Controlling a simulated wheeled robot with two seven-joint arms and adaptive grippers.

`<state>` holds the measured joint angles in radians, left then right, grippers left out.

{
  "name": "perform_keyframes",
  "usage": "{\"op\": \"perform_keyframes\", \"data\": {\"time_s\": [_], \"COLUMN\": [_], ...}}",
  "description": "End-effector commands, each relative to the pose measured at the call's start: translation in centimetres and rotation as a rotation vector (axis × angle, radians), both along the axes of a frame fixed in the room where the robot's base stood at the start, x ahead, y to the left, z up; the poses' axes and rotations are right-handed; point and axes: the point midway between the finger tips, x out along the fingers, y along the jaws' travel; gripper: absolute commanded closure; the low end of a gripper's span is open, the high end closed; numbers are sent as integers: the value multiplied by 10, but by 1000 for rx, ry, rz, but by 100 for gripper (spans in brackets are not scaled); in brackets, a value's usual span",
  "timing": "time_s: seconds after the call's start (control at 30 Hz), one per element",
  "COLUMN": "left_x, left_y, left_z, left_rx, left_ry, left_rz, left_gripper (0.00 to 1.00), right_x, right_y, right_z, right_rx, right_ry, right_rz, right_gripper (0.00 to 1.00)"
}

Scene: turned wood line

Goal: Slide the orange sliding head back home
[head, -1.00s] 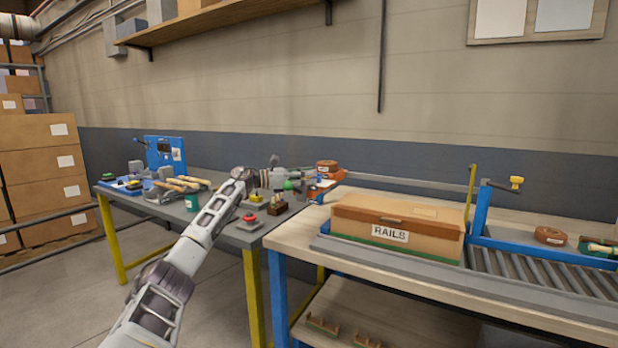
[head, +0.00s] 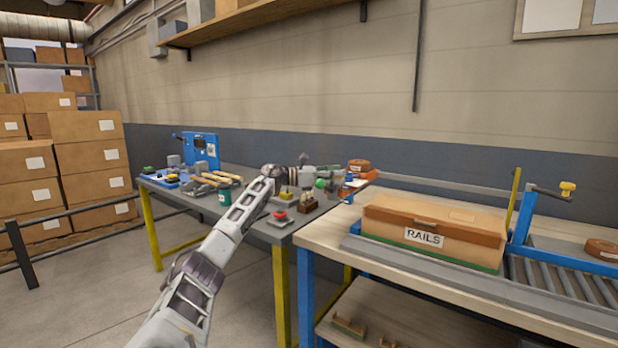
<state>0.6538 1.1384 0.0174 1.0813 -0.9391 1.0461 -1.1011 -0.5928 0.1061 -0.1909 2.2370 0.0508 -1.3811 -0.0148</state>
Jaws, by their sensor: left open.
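The orange sliding head (head: 352,189) is small and far off, at the far right end of the grey bench, near the left end of a long grey rail (head: 440,189). My left arm reaches over the grey bench from the bottom of the view. My left gripper (head: 340,181) is open, just left of the orange head and partly in front of it. It is too small to tell whether the fingers touch the head. My right gripper is not in view.
The grey bench (head: 240,211) carries a red button box (head: 280,217), a green cup (head: 224,196), wooden-handled tools and a blue stand (head: 200,150). A box marked RAILS (head: 432,232) stands on the wooden table at right, beside a roller conveyor (head: 570,280). Cartons are stacked at left.

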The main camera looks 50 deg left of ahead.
Motion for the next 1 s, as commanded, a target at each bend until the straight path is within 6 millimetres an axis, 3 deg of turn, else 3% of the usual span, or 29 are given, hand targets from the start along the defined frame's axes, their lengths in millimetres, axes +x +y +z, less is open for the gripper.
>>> {"op": "perform_keyframes", "data": {"time_s": [1.0], "left_x": [-49], "left_y": [27], "left_z": [-1], "left_rx": [0], "left_ry": [1], "left_rz": [1], "left_gripper": [46], "right_x": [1], "right_y": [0], "right_z": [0], "right_rx": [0], "right_ry": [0], "right_rz": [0], "right_gripper": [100]}}
